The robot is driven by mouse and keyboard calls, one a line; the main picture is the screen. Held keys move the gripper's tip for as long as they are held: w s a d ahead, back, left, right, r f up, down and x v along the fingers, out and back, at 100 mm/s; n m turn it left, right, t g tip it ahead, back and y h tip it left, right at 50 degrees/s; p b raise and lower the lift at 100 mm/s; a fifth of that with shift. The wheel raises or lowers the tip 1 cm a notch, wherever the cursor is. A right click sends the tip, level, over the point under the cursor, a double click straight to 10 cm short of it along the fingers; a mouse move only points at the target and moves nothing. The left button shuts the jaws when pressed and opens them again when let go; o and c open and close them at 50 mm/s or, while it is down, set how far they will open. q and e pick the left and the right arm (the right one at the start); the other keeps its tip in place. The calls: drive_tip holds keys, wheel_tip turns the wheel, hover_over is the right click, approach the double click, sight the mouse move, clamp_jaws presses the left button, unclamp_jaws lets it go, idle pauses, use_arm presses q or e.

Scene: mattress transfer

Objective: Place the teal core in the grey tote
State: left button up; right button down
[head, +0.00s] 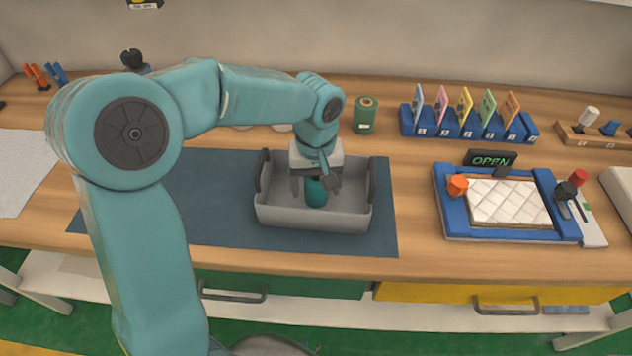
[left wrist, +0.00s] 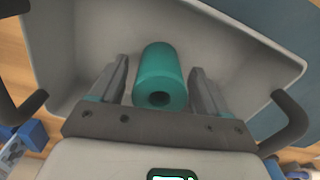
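The teal core (head: 316,192) is inside the grey tote (head: 312,216), near its middle. It also shows in the left wrist view (left wrist: 160,74), with its hollow end facing the camera. My left gripper (head: 315,188) reaches down into the tote from above. Its fingers (left wrist: 160,80) stand on either side of the core, with a narrow gap on each side, so it is open around the core and not clamped on it. I cannot tell exactly how the core's far end meets the tote floor. My right gripper is in neither view.
The tote has dark handles and stands on a blue-grey mat (head: 220,215). A green spool (head: 366,114) stands behind it. To the right are a blue rack (head: 465,125) of coloured cards and a blue-framed tray (head: 510,237) with a quilted white pad and OPEN sign.

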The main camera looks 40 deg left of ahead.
use_arm(q)
drive_tip(key=shift+r, duration=0.1)
drive_tip(key=shift+r, duration=0.25)
wheel_tip(320, 180, up, 12)
drive_tip(key=p, duration=0.1)
drive_tip(key=shift+f+p, duration=0.15)
drive_tip(key=shift+p, duration=0.25)
